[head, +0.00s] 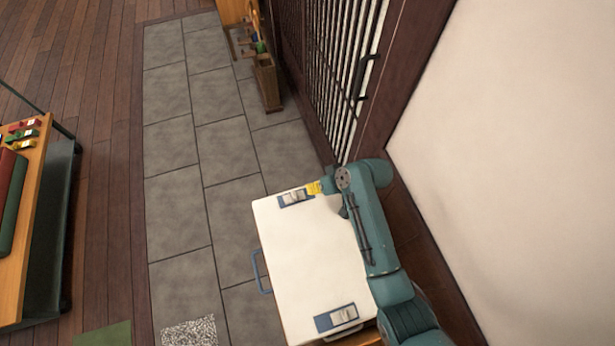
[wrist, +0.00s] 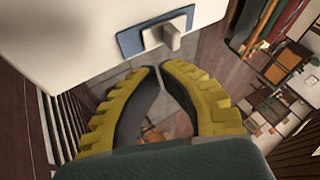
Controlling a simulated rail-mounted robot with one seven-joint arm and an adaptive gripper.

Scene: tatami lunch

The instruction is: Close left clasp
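A white case (head: 310,255) has a blue-and-grey clasp (head: 295,197) at its far edge and another clasp (head: 337,317) at its near edge. My yellow gripper (head: 316,187) is just right of the far clasp, by the case's corner. In the wrist view, one clasp's blue plate and pale lever (wrist: 172,36) stick out from the white case (wrist: 75,40), above the fingertips in the picture and apart from them. My gripper (wrist: 159,70) has its fingertips drawn together with nothing between them. I cannot tell whether either clasp is fully closed.
A blue handle (head: 261,272) sticks out on the case's left side. A dark-framed barred door with a handle (head: 362,77) and a white wall (head: 510,130) are close on the right. A wooden bench (head: 30,230) stands at far left.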

